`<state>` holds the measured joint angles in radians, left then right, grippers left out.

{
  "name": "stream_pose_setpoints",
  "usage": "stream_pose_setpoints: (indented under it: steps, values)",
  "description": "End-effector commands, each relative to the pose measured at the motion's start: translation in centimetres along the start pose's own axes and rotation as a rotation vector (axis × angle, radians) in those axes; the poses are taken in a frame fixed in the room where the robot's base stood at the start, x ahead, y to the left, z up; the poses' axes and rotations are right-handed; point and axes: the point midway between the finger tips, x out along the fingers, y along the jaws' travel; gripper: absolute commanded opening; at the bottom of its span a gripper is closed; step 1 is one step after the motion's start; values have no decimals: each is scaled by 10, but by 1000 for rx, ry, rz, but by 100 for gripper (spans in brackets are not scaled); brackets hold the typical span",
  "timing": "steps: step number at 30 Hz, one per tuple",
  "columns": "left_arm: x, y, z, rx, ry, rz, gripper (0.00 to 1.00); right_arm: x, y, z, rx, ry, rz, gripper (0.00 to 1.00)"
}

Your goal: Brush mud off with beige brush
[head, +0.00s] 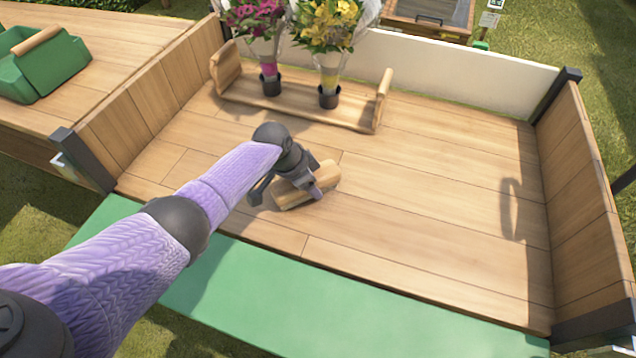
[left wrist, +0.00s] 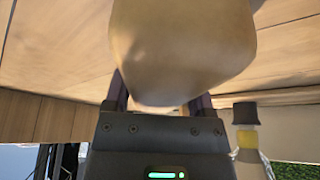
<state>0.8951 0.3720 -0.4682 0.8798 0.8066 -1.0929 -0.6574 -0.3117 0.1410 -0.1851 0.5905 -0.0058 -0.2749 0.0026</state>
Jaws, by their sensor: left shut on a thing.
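The beige brush (head: 292,197) is a rounded, wood-coloured block at the middle left of the wooden cart bed (head: 430,215). My left gripper (head: 310,184) is shut on it from above. In the left wrist view the brush (left wrist: 185,45) fills the space between the two dark fingers (left wrist: 160,98). The brush is low over the planks; whether it touches them I cannot tell, and its underside is hidden. I make out no distinct mud patch on the visible boards. My right gripper is not in view.
A wooden rack (head: 300,116) with two wrapped bouquets, magenta (head: 255,20) and yellow (head: 328,25), stands at the back. Side walls (head: 590,190) edge the bed. A green carrier (head: 45,70) sits on the left table. The bed's right half is clear, with a loop-shaped shadow.

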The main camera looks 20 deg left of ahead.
Motion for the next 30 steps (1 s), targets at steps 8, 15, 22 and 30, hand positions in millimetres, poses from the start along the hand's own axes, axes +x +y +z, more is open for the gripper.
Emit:
stream_pose_setpoints:
  steps: [8,15,22,30]
  values:
    - [-4,-18,16,0,-1,-1,15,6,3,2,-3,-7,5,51]
    - [-7,-18,14,1,-1,-1,15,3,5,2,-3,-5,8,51]
    - [-38,-18,1,2,4,-4,15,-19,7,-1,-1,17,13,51]
    - [-63,-18,-9,1,2,-2,15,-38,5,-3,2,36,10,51]
